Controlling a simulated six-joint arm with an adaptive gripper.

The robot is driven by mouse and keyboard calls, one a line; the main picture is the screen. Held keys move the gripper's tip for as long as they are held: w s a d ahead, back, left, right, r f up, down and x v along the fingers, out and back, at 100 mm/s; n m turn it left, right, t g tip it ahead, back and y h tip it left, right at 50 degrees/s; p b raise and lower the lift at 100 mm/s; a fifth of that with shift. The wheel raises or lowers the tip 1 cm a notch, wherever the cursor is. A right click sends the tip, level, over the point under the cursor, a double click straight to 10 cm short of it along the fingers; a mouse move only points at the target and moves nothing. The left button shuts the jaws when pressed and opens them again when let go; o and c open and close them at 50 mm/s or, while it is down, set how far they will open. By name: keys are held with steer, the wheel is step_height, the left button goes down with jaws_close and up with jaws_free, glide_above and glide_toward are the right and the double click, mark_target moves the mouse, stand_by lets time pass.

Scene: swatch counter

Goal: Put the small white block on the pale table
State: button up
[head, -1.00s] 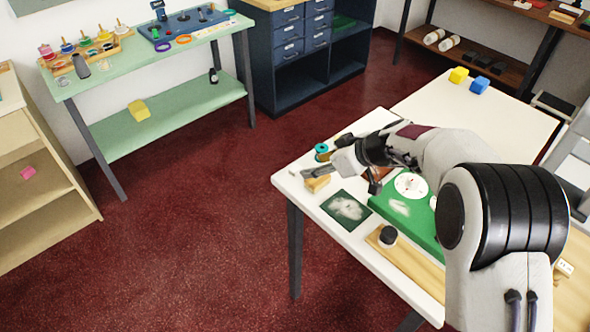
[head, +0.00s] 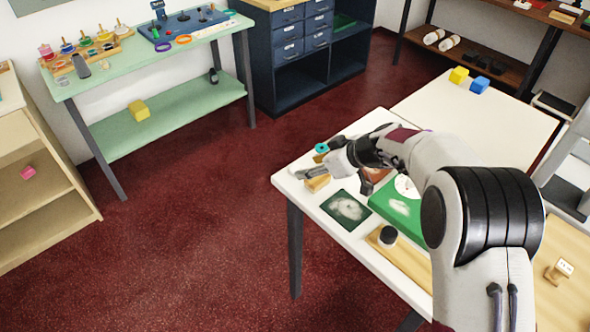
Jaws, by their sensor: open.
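My gripper (head: 308,172) is open above the left corner of the white worktable (head: 340,215), close to a tan wooden block (head: 317,184). I see nothing clearly held in it. I cannot make out a small white block with certainty; pale things around the fingertips are too small to tell apart. The pale table (head: 475,120) adjoins the worktable at the back right. A yellow block (head: 458,75) and a blue block (head: 479,84) sit at its far edge, and its middle is bare.
A green board (head: 397,212), a dark green mat (head: 346,209) and a wooden board with a black round piece (head: 388,236) lie on the worktable. A teal spool (head: 321,148) stands behind my gripper. A small labelled stand (head: 559,271) is at the right.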

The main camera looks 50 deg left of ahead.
mark_target(295, 168)
steer(key=shift+a+f, duration=0.1)
steer(key=shift+r+x, duration=0.2)
steer(key=shift+x, duration=2.45)
steer(key=shift+s+r, duration=0.1)
steer(key=shift+r, duration=0.05)
steer(key=c, duration=0.9)
steer(key=shift+a+r, duration=0.1)
steer(key=shift+r, duration=4.9)
